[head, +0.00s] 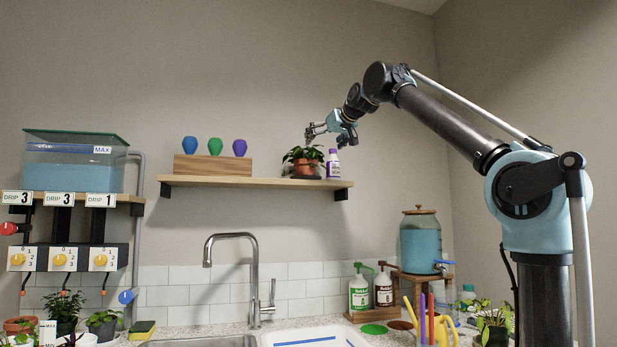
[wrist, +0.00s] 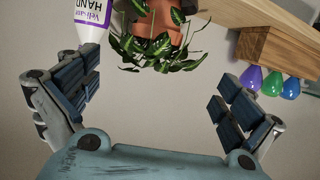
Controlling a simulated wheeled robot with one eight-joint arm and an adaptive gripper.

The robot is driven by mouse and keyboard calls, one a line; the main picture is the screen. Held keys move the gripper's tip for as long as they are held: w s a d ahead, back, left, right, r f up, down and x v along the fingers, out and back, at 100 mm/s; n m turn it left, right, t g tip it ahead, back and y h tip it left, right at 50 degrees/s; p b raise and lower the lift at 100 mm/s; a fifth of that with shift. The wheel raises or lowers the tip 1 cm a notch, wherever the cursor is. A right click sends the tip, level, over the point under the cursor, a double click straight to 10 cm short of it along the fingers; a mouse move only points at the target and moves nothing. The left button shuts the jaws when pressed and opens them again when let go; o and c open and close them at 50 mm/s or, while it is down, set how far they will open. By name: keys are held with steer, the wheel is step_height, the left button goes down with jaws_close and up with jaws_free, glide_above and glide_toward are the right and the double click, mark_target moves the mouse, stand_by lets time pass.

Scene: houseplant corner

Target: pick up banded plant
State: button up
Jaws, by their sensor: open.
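The banded plant (head: 305,168) stands in a terracotta pot on a dark saucer near the right end of the wall shelf. Its leaves are dark green with pale markings. In the wrist view, which looks upside down, the plant (wrist: 158,45) shows at the top, between and beyond the fingers. My gripper (head: 328,136) is just above the plant and slightly to its right in the head view. The fingers in the wrist view (wrist: 155,88) are spread wide with nothing between them. The pot's lower part is cut off in the wrist view.
A white and purple bottle (head: 333,165) stands close beside the pot on the right; it also shows near the left finger in the wrist view (wrist: 85,20). A wooden block (head: 212,166) with coloured bulbs stands farther left on the shelf (head: 225,181). Bare shelf lies between.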

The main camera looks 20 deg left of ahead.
mark_target(306, 163)
steer(key=x, duration=1)
steer(key=shift+w+d+f, duration=0.15)
steer(key=shift+w+d, duration=0.15)
steer(key=shift+d, duration=0.1)
steer(key=shift+f+x, duration=0.15)
steer(key=shift+x, duration=1.5)
steer(key=shift+f+x, duration=0.15)
steer(key=shift+x, duration=1.5)
steer(key=shift+s+d, duration=0.1)
steer(key=c, duration=1.5)
steer(key=shift+o, duration=0.2)
